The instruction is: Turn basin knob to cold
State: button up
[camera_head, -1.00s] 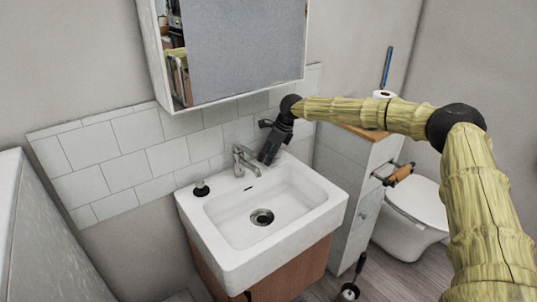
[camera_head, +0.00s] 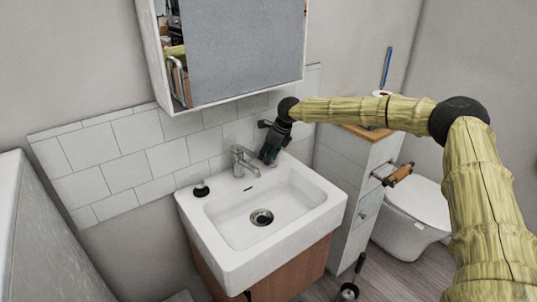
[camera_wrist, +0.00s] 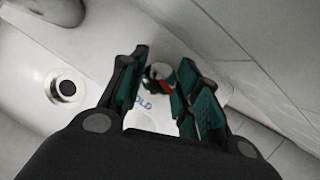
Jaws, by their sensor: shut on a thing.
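The chrome tap (camera_head: 242,160) stands on the back rim of the white basin (camera_head: 222,264) in the head view. My gripper (camera_head: 267,160) points down just right of the tap. In the wrist view, my gripper's dark green fingers (camera_wrist: 158,95) stand on both sides of the basin knob (camera_wrist: 160,72), a round metal part with a red mark. The gripper is shut on it, with a gap left between the fingers. Blue lettering (camera_wrist: 145,102), partly hidden by a finger, shows just below the knob.
The mirror cabinet (camera_head: 240,50) hangs above the tap. The drain (camera_head: 262,217) and bowl are clear. A narrow cabinet (camera_head: 345,165) and the toilet (camera_head: 416,205) are at the right.

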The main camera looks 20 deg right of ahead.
jog(key=m+h, duration=0.1)
jog(key=m, duration=0.2)
jog(key=shift+r+t, duration=0.2)
jog(key=shift+t, duration=0.2)
jog(key=m, duration=0.2)
jog(key=m+h, duration=0.1)
jog(key=m, duration=0.1)
jog(key=shift+a+m+h, duration=0.1)
jog(key=shift+m+h, duration=0.2)
jog(key=m, duration=0.2)
jog(key=m+h, duration=0.1)
jog(key=m, duration=0.1)
jog(key=shift+w+h+b, duration=0.1)
jog(key=shift+h+b, duration=0.2)
jog(key=shift+b, duration=0.1)
jog(key=shift+m+h+b, duration=0.3)
jog(key=shift+m+h, duration=0.3)
jog(key=shift+m, duration=1.2)
jog(key=shift+g, duration=0.3)
jog(key=o, duration=1)
jog(key=shift+f, duration=0.1)
